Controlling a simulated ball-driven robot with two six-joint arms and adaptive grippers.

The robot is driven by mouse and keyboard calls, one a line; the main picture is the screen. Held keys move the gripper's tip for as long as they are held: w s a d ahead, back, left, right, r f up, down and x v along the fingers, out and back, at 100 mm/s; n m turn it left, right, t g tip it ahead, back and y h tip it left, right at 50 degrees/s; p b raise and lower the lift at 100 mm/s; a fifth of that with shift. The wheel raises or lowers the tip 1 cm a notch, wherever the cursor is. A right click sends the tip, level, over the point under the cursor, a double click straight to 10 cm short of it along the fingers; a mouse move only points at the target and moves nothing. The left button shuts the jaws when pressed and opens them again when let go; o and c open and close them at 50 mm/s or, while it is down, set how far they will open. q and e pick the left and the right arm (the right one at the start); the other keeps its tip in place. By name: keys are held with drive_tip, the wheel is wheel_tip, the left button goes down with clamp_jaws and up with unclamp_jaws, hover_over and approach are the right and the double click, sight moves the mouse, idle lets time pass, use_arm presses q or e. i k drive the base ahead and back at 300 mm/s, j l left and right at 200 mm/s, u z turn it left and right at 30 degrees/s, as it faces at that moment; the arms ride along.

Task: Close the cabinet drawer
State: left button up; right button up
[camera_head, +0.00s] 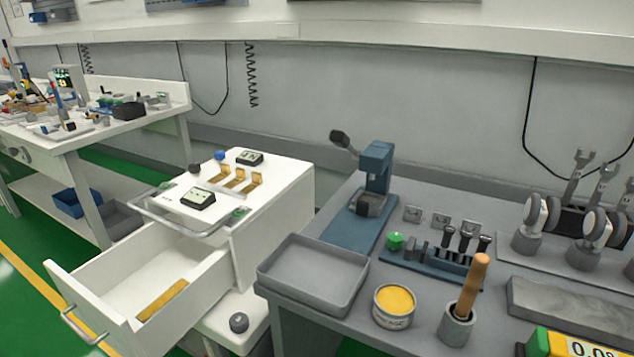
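The white cabinet (285,207) stands left of centre, against the grey bench. Its drawer (112,292) is pulled far out toward the lower left. The drawer's front carries a grey bar handle (80,326). A yellow-brown bar (162,299) lies inside the drawer, and the rest of its visible floor is bare. Neither of my grippers is in view.
A grey bench (345,330) at right holds an empty tray (312,272), a yellow-topped tin (394,304) and a blue press (373,185). The tray's corner is near the cabinet. A cluttered white table (150,118) stands at back left. Green floor (25,310) is clear at lower left.

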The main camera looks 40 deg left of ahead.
sight(141, 295)
drive_tip(key=u, duration=2.8)
